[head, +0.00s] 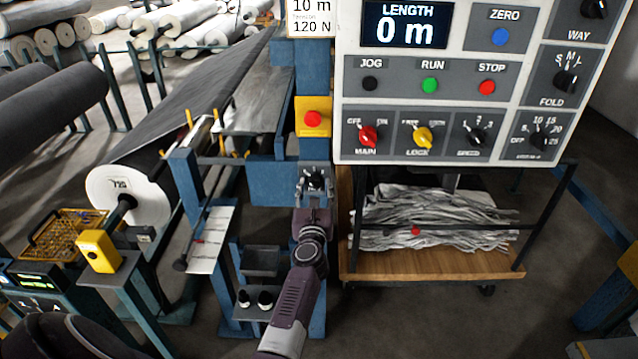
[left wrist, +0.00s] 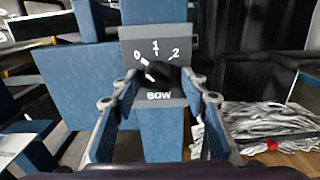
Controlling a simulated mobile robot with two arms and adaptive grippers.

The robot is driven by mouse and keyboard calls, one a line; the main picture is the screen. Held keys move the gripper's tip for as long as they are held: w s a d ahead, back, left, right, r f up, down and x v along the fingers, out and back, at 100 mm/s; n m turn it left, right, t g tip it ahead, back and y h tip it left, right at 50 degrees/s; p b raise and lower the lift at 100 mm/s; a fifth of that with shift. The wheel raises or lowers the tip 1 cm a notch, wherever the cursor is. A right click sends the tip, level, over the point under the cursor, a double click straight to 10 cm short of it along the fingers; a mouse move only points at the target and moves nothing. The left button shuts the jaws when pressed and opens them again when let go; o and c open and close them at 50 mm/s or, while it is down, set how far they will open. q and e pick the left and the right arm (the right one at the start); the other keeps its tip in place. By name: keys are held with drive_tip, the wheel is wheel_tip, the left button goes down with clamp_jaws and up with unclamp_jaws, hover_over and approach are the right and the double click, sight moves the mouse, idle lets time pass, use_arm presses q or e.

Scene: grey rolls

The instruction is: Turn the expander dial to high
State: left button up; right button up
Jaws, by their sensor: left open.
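A black dial (left wrist: 160,74) sits on a small grey plate (left wrist: 181,45) marked 0, 1, 2 and BOW. The word "expander" is not readable there. Its white pointer mark appears on the left, toward the 0 side. In the head view the dial (head: 316,181) is small and partly hidden by my gripper. My left gripper (left wrist: 158,101) is open, with one finger on each side of the dial's lower area. No contact with the dial is clear. In the head view this gripper (head: 314,196) is in front of the blue post. My right gripper is not seen.
A yellow box with a red button (head: 313,119) is above the dial plate. A large control panel (head: 433,103) with knobs and lit buttons hangs to the right. A wooden cart (head: 435,265) with crumpled grey cloth stands below it. Fabric rolls and blue frames fill the left.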

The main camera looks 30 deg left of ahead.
use_arm(q)
drive_tip(key=shift+s+r, duration=0.1)
drive_tip(key=shift+s, duration=0.15)
drive_tip(key=shift+s+r, duration=0.1)
drive_tip(key=shift+s, duration=0.1)
drive_tip(key=c, duration=0.9)
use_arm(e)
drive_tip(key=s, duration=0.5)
use_arm(q)
clamp_jaws()
drive_tip(key=m+p, duration=0.1)
drive_tip(key=m, duration=0.3)
drive_tip(key=shift+r+p, duration=0.1)
drive_tip(key=shift+p, duration=0.3)
drive_tip(key=m+p, duration=0.1)
drive_tip(key=m, duration=0.2)
drive_tip(key=shift+m, duration=0.3)
drive_tip(key=m+p, duration=0.2)
drive_tip(key=m, duration=0.3)
drive_tip(key=m+p, duration=0.2)
drive_tip(key=m, duration=0.3)
drive_tip(key=shift+a+r, duration=0.1)
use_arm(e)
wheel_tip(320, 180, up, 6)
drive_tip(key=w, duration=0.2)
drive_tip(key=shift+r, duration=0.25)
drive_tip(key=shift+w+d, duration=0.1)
